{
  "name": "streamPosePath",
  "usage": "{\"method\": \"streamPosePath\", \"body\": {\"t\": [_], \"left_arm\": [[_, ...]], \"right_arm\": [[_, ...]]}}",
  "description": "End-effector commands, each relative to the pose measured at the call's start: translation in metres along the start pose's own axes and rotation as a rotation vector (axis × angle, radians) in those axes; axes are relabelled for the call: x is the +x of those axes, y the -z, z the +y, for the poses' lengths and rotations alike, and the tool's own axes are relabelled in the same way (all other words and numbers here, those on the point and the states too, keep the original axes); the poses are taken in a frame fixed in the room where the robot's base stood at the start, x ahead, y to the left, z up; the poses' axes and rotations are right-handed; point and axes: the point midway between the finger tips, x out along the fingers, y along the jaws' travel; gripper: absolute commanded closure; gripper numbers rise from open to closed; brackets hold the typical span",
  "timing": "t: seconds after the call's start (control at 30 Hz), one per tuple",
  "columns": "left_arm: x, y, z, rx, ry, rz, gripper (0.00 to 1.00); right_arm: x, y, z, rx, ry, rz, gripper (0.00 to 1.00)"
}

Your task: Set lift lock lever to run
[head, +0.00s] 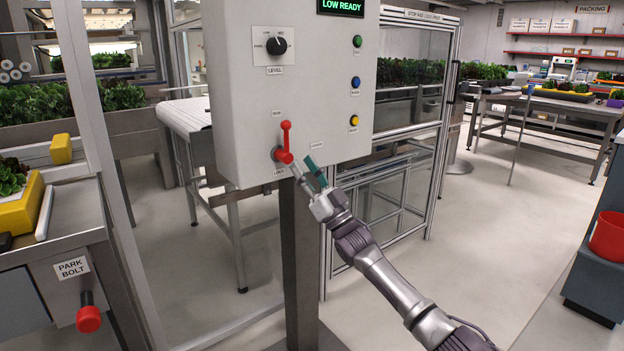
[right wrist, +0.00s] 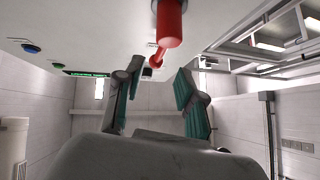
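The red lift lock lever (head: 286,139) is on the lower front of the grey control box (head: 233,95). Its handle points up from its round base, with its top close to the upper label, which appears to read RUN. The LOCK label (head: 279,171) is below the base. My right gripper (head: 307,172) is just below and right of the lever base. In the right wrist view its two teal-padded fingers (right wrist: 158,98) stand apart with nothing between them. The red lever (right wrist: 169,25) shows there at the top edge, beyond the fingertips. My left gripper is not in view.
The box also carries a black LEVEL knob (head: 277,46), green, blue and yellow buttons and a LOW READY display (head: 341,6). A grey post (head: 298,260) holds it up. A red PARK BOLT knob (head: 88,318) is at lower left.

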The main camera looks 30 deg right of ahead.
Motion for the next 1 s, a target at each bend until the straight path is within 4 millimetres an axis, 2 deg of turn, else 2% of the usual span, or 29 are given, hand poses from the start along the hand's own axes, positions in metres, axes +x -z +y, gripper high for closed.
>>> {"method": "streamPosePath", "body": {"t": [0.1, 0.27, 0.83, 0.93, 1.0], "left_arm": [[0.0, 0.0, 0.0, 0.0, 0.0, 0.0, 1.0], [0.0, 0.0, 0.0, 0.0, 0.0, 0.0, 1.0], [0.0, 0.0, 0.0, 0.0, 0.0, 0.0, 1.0], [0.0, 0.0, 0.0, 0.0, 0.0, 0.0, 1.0], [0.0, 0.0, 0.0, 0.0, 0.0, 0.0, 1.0]], "right_arm": [[-0.02, -0.001, 0.0, 0.001, -0.001, -0.002, 0.62], [-0.032, 0.0, 0.0, -0.001, 0.001, 0.0, 0.62], [-0.034, 0.0, 0.0, 0.0, 0.0, -0.001, 0.62], [-0.039, -0.011, -0.009, 0.007, -0.005, -0.036, 0.62], [-0.05, -0.031, -0.024, 0.016, -0.015, -0.103, 0.62]]}}
